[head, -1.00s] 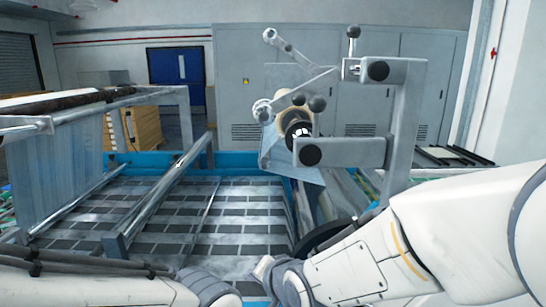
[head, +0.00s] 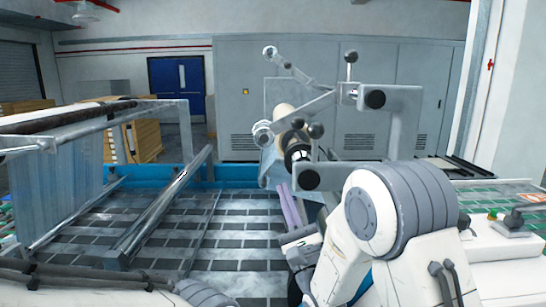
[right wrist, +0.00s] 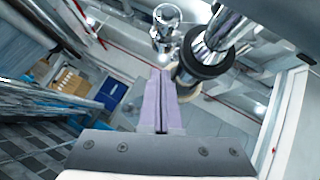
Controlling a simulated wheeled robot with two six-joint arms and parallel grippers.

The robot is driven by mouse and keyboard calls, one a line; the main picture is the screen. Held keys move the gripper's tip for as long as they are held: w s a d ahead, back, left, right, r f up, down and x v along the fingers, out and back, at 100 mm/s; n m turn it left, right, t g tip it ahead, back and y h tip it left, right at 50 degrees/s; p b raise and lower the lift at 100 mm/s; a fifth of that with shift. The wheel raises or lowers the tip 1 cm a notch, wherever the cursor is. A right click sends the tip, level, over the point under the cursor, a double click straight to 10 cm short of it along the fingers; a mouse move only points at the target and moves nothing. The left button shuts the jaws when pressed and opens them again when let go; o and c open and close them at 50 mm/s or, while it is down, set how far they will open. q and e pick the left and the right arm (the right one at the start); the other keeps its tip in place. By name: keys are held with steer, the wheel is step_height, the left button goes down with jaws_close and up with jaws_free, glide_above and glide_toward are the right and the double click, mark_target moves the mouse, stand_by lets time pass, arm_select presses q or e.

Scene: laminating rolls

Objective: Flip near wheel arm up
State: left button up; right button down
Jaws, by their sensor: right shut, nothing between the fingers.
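In the head view, a metal wheel arm (head: 305,110) slopes down left from the bracket to a round wheel (head: 262,134). A second arm (head: 291,65) points up and left to a small wheel. I cannot tell for certain which is the near one. My right gripper (head: 283,190) is below the lower wheel, with slim lilac fingers pointing up, shut and empty. In the right wrist view the lilac fingers (right wrist: 160,98) are together. A shiny wheel (right wrist: 167,22) and a black-collared roller end (right wrist: 203,62) are beyond their tips; contact is not seen. My left gripper is out of view.
A grey bracket (head: 405,115) carries the arms and black knobs. A metal rail (head: 165,205) crosses the striped machine bed (head: 235,235). A film roll frame (head: 60,145) stands at left.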

stand_by(0.3)
steer(key=p+x, duration=0.5)
steer(key=x, duration=0.5)
steer(key=shift+p, duration=0.3)
